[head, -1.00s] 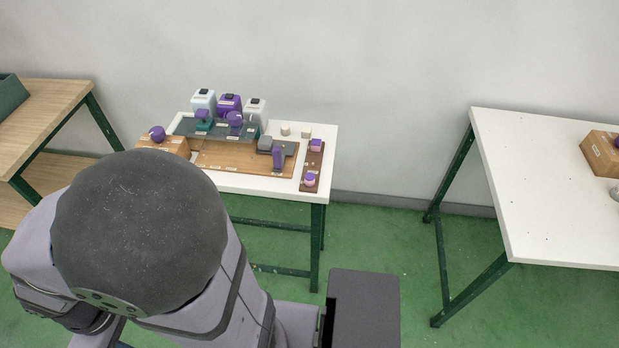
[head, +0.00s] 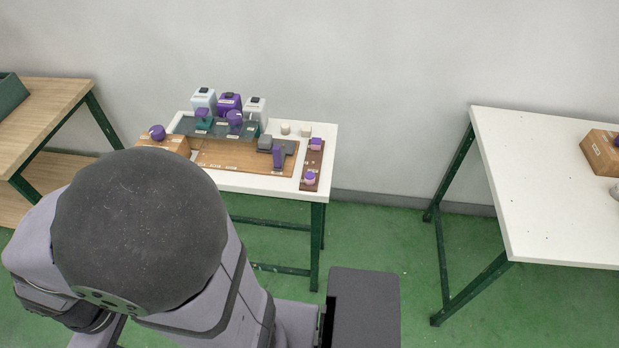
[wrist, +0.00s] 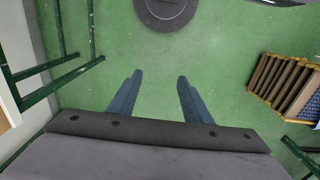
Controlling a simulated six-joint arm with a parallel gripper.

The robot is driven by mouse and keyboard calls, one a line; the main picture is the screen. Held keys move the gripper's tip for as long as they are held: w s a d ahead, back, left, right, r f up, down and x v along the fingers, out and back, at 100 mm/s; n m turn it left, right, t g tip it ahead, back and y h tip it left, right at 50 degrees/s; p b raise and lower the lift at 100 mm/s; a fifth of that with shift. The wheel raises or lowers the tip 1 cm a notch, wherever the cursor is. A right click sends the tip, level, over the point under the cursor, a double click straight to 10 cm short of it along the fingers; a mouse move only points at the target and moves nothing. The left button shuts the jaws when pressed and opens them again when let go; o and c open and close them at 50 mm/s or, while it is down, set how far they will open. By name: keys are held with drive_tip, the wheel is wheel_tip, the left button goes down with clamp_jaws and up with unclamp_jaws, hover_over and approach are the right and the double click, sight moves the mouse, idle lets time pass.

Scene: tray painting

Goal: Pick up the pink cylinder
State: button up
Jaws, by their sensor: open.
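My gripper (wrist: 160,76) shows in the wrist view. Its two blue fingers are apart with only green floor between them, far from the pieces. The wrist view shows no pink piece.
The white table (head: 327,150) also holds bottles (head: 229,103), a cardboard box (head: 165,146), a wide brown board (head: 232,158) and small light pieces (head: 285,129). A second white table (head: 545,190) stands right. The wrist view shows a wooden rack (wrist: 285,82) at right and green table legs at left.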

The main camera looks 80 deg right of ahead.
drive_tip(key=shift+d, duration=0.1)
drive_tip(key=m+h+p, duration=0.2)
drive_tip(key=m+h, duration=0.3)
drive_tip(key=m, duration=1.1)
approach(310, 175)
drive_tip(key=d, duration=0.1)
drive_tip(key=shift+s+f+t, duration=0.4)
drive_tip(key=shift+f, duration=0.05)
drive_tip(key=shift+y, duration=0.3)
drive_tip(key=shift+p+x, duration=0.7)
drive_tip(key=shift+x, duration=2.9)
